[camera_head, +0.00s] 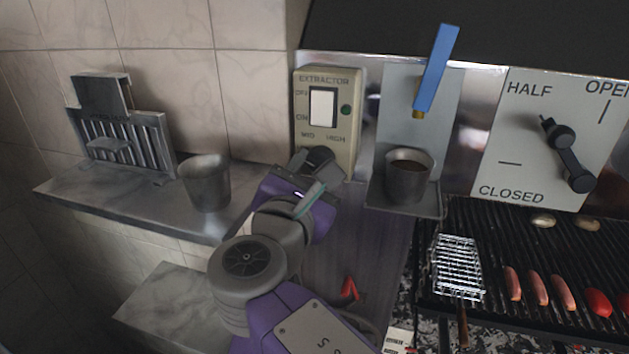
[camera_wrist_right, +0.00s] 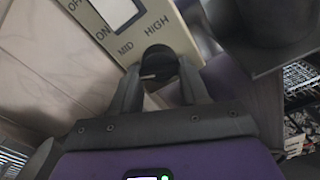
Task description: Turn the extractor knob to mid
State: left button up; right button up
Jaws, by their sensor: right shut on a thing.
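MID and HIGH are printed below the switch. The dark round extractor knob (camera_wrist_right: 158,62) sits just below MID and HIGH in the right wrist view, with a small pale mark at its lower left; its exact setting is unclear. My right gripper (camera_head: 318,160) is shut on the knob, one finger on each side, and hides most of it in the head view. My left gripper is out of view.
A metal cup (camera_head: 206,183) and a slatted metal rack (camera_head: 125,145) stand on the left ledge. Right of the panel are a cup (camera_head: 408,175) on a bracket, a blue lever (camera_head: 437,68) and a HALF/OPEN/CLOSED plate (camera_head: 510,150). The grill (camera_head: 520,235) holds food and a wire basket.

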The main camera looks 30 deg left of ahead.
jog(key=m+b, duration=0.2)
jog(key=m, duration=0.2)
jog(key=shift+a+r+m+b, duration=0.1)
jog(key=shift+m+b, duration=0.65)
jog(key=shift+m, duration=0.85)
jog(key=o, duration=1.1)
jog(key=shift+c, duration=0.2)
jog(key=shift+s, duration=0.15)
jog(key=b+v, duration=0.1)
jog(key=v, duration=0.6)
jog(key=shift+s+b, duration=0.2)
jog(key=shift+b, duration=0.1)
